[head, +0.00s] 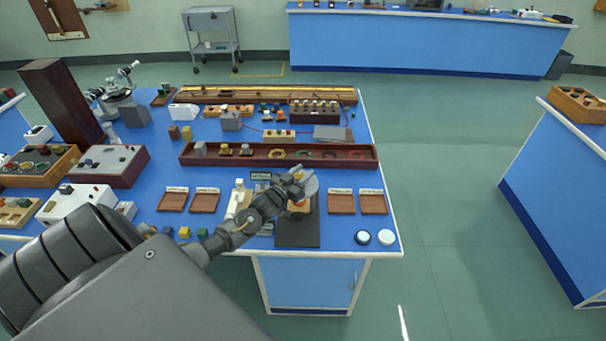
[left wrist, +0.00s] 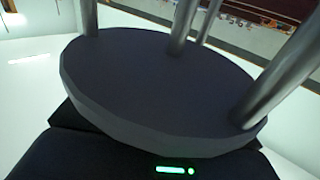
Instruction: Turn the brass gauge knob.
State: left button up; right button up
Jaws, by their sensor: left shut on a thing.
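A gauge with a pale round face (head: 311,187) stands on a dark base plate (head: 297,236) near the front edge of the blue bench. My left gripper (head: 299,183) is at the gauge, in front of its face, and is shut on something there. A small brass-orange part (head: 299,206) shows just below the gripper. The fingers and arm cover much of the gauge, so the knob's turn cannot be read. The left wrist view shows a dark disc and metal rods close up; the knob cannot be made out there. My right gripper is not in view.
Brown trays (head: 341,203) lie right of the gauge, more (head: 205,202) to its left. A long dark red rail (head: 340,163) runs behind. Open floor (head: 440,200) lies right of the bench (head: 340,237).

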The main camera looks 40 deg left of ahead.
pick_arm(q)
jog(key=shift+r+n+y, duration=0.1)
jog(key=shift+n+y, duration=0.4)
jog(key=shift+y, duration=0.1)
jog(key=shift+n+y+p, duration=0.4)
jog(key=shift+n+y, duration=0.1)
jog(key=shift+y, duration=0.5)
jog(key=n+g+y, duration=0.1)
jog(key=y, duration=0.1)
jog(key=n+g+y, duration=0.1)
jog(key=n+y, duration=0.1)
jog(key=shift+s+a, duration=0.1)
jog(key=shift+a, duration=0.25)
jog(key=o, duration=1)
jog(key=shift+s+f, duration=0.15)
jog(key=shift+f, duration=0.05)
jog(key=b+v, duration=0.3)
jog(key=v, duration=0.7)
jog(key=shift+s+d, duration=0.2)
jog(key=shift+d, duration=0.05)
